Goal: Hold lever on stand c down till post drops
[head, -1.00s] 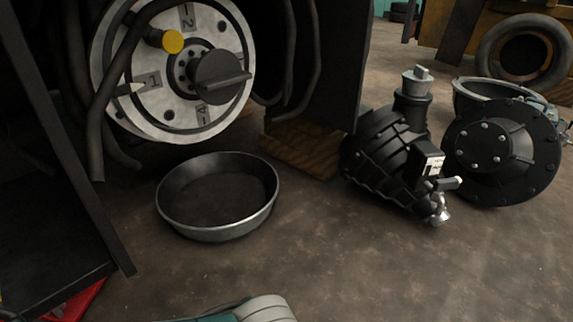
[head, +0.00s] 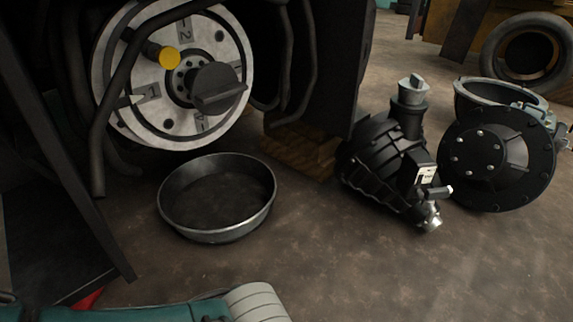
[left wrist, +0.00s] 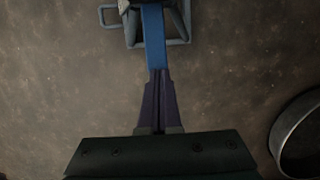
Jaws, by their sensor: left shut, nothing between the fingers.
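In the left wrist view, a blue bar (left wrist: 154,38), seemingly the lever, runs down from a grey-blue stand (left wrist: 178,42) at the top edge. Only part of the stand's base frame shows, and no letter on it is readable. My left gripper (left wrist: 159,76) is shut and empty. Its fingertips overlap the near end of the blue bar in the picture; whether they touch it or sit above it I cannot tell. The post cannot be made out. Neither the stand nor a gripper shows in the head view. My right gripper is out of view.
A round metal pan (head: 218,235) lies on the floor below a numbered disc (head: 210,125); a pan rim also shows in the left wrist view (left wrist: 283,130). Black machine parts (head: 390,160) and a flanged housing (head: 498,155) stand to the right.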

